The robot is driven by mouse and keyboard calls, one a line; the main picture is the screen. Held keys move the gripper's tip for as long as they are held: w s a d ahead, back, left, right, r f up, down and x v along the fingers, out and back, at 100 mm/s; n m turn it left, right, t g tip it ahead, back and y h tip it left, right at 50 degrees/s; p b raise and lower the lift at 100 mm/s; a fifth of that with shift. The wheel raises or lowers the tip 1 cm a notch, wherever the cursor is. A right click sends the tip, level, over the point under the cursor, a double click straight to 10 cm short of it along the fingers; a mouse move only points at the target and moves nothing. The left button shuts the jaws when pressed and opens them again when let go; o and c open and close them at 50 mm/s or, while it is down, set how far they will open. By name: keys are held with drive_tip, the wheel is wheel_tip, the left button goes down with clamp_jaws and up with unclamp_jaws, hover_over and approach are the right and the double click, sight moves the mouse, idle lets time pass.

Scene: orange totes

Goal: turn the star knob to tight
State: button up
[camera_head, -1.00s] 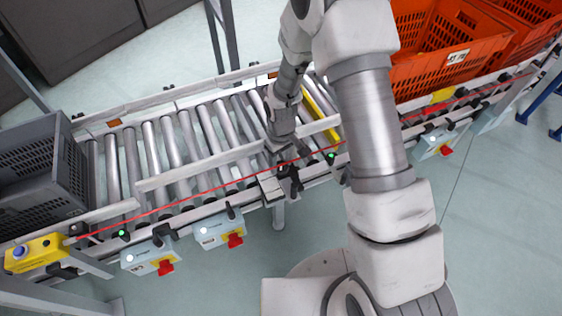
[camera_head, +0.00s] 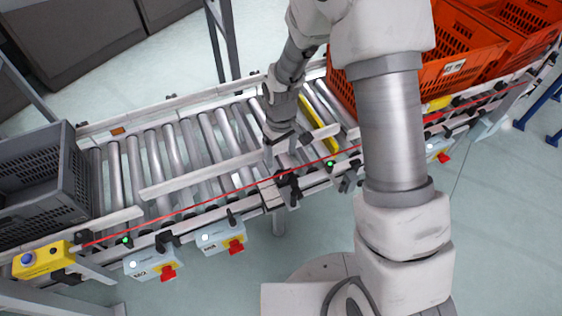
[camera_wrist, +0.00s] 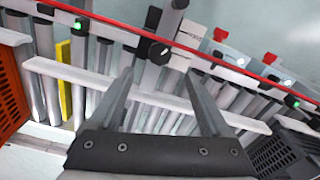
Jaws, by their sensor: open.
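A dark knob with a pale mark (camera_wrist: 160,48) sits on a grey bracket at the conveyor's side rail, just beyond my fingertips in the wrist view. In the head view, dark clamp parts (camera_head: 289,188) show at the same bracket; the knob's shape is too small to make out there. My gripper (camera_wrist: 160,80) is open and empty, its two fingers spread with the knob beyond the gap between them. In the head view my gripper (camera_head: 284,143) is over the rollers near the rail, apart from the bracket. The knob's tight marking cannot be read.
An orange tote (camera_head: 440,75) stands on the conveyor at right and a grey crate (camera_head: 75,185) at left. A red beam line runs along the rail. Grey switch boxes with red buttons (camera_head: 237,247) hang on the near side. The rollers (camera_head: 165,160) between are mostly bare.

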wheel_tip(320, 180, up, 9)
drive_tip(key=p, duration=0.1)
drive_tip(key=shift+f+p, duration=0.2)
drive_tip(key=shift+p, duration=0.2)
drive_tip(key=s+d+r+m+t, duration=0.1)
drive_tip(key=s+d+r+m, duration=0.2)
drive_tip(key=r, duration=0.5)
drive_tip(key=s+d+r+t, duration=0.25)
drive_tip(key=d+r, duration=0.25)
drive_tip(key=r, duration=0.4)
drive_tip(key=s+d+r+m+t, duration=0.1)
drive_tip(key=s+d+r+m, duration=0.1)
drive_tip(key=s+r, duration=0.35)
drive_tip(key=s+d+r+m+t, duration=0.1)
drive_tip(key=s+d+r+m, duration=0.15)
drive_tip(key=s, duration=0.55)
wheel_tip(320, 180, up, 13)
drive_tip(key=p, duration=1.4)
drive_tip(key=shift+w+r, duration=0.15)
drive_tip(key=shift+c, duration=0.4)
